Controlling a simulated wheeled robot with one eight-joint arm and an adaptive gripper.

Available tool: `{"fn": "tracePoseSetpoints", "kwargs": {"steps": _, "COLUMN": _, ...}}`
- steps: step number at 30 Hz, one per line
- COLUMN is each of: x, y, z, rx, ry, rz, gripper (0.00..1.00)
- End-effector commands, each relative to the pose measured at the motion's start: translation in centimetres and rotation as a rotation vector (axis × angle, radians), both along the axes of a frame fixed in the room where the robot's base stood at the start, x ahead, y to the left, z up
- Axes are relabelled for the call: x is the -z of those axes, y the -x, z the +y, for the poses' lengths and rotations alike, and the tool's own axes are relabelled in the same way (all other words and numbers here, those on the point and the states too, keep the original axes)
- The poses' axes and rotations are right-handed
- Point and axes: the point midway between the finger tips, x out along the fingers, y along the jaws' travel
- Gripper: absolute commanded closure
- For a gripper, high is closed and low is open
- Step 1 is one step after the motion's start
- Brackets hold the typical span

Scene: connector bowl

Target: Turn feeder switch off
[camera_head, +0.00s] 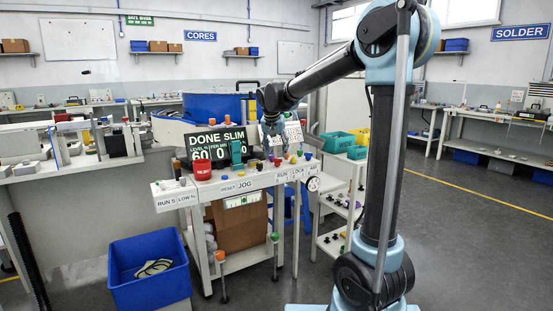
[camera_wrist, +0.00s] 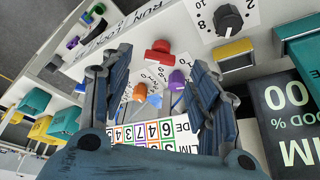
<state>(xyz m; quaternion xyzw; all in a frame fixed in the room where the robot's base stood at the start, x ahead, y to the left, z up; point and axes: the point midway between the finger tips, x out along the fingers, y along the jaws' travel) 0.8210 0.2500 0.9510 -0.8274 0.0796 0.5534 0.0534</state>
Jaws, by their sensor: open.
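My gripper (camera_head: 272,122) is above the right part of the control console (camera_head: 245,183) in the head view. In the wrist view my gripper (camera_wrist: 150,72) is open, its two fingers apart with nothing held. Between and beyond the fingertips are a red knob (camera_wrist: 158,54), a purple knob (camera_wrist: 176,80), an orange knob (camera_wrist: 140,91) and a small blue one (camera_wrist: 155,101). Small labels by them are turned and partly hidden, so I cannot tell which control is the feeder switch or how it is set.
A black dial (camera_wrist: 229,19) and a yellow block (camera_wrist: 233,52) lie right of the fingers. A display board (camera_head: 215,143) stands at the console's back, beside a red cup (camera_head: 203,170). A blue bin (camera_head: 150,273) is on the floor at left. Open floor lies at right.

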Motion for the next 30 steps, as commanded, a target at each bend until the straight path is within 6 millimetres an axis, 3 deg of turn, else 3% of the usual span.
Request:
{"fn": "tracePoseSetpoints", "kwargs": {"steps": 9, "x": 3.2, "y": -1.3, "z": -0.3, "rx": 0.001, "ry": 0.0, "rz": 0.0, "gripper": 0.45}}
{"fn": "tracePoseSetpoints", "kwargs": {"steps": 20, "x": 3.6, "y": -1.5, "z": -0.3, "rx": 0.0, "ry": 0.0, "rz": -0.001, "gripper": 0.45}}
{"fn": "tracePoseSetpoints", "kwargs": {"steps": 26, "x": 3.6, "y": -1.4, "z": -0.3, "rx": 0.0, "ry": 0.0, "rz": -0.001, "gripper": 0.88}}
{"fn": "tracePoseSetpoints", "kwargs": {"steps": 30, "x": 3.6, "y": -1.4, "z": -0.3, "rx": 0.0, "ry": 0.0, "rz": 0.0, "gripper": 0.89}}
